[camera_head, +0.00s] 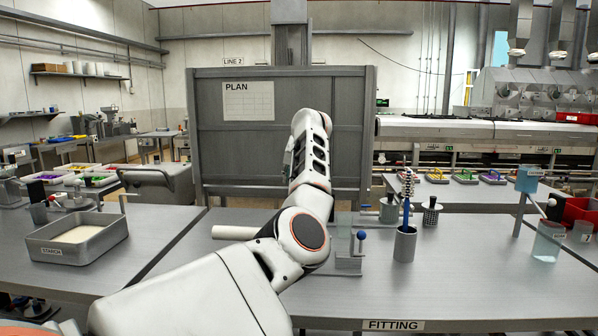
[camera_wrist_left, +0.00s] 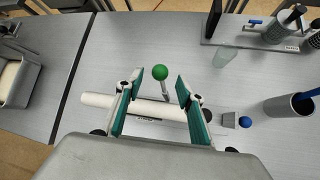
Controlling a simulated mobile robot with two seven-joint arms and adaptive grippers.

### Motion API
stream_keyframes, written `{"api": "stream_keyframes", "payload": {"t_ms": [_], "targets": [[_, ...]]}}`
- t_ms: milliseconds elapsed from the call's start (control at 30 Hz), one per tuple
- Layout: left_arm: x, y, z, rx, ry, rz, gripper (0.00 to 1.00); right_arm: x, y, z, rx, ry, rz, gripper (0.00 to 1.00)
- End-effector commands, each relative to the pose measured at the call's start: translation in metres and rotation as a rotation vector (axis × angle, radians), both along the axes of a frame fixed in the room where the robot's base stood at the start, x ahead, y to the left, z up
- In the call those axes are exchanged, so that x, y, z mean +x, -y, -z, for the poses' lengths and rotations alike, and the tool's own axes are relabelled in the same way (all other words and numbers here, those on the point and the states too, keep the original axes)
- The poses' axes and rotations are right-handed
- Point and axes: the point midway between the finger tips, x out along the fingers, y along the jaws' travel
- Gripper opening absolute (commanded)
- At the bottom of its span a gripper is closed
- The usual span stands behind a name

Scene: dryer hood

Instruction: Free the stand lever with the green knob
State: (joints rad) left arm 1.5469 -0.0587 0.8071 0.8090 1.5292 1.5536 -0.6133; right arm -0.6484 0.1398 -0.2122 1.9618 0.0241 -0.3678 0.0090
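The green knob (camera_wrist_left: 160,72) tops a short metal lever (camera_wrist_left: 164,88) in the left wrist view. It appears between and slightly beyond the fingertips of my left gripper (camera_wrist_left: 154,80), which is open with teal finger pads. I see no contact with the knob, and the height gap cannot be told. A white cylinder (camera_wrist_left: 97,100) lies crosswise below the fingers; its left end also shows in the head view (camera_head: 233,232). My left arm hides the knob and most of the stand in the head view. My right gripper is in neither view.
A blue ball knob (camera_head: 361,235) stands right of my arm, and a grey cup (camera_head: 405,243) with a blue-handled tool stands beyond it. A clear glass (camera_wrist_left: 225,57) is near the fingers. A metal tray (camera_head: 107,238) sits at left. The front right of the table is clear.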

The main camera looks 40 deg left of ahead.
Motion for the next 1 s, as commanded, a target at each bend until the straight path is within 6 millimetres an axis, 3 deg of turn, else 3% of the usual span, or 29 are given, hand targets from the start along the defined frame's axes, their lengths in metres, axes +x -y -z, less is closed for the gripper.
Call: {"api": "stream_keyframes", "payload": {"t_ms": [300, 700, 867, 1000], "targets": [[-0.023, 0.026, -0.035, 0.001, 0.002, 0.001, 0.38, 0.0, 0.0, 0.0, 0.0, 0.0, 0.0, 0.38], [-0.027, 0.03, -0.041, 0.001, 0.001, -0.001, 0.38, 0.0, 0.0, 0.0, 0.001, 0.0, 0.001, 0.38], [-0.034, 0.016, -0.034, 0.026, -0.014, -0.028, 0.0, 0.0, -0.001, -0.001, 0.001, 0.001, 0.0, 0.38], [-0.063, -0.031, -0.016, 0.139, -0.071, -0.125, 0.0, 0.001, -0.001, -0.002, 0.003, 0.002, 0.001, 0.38]]}}
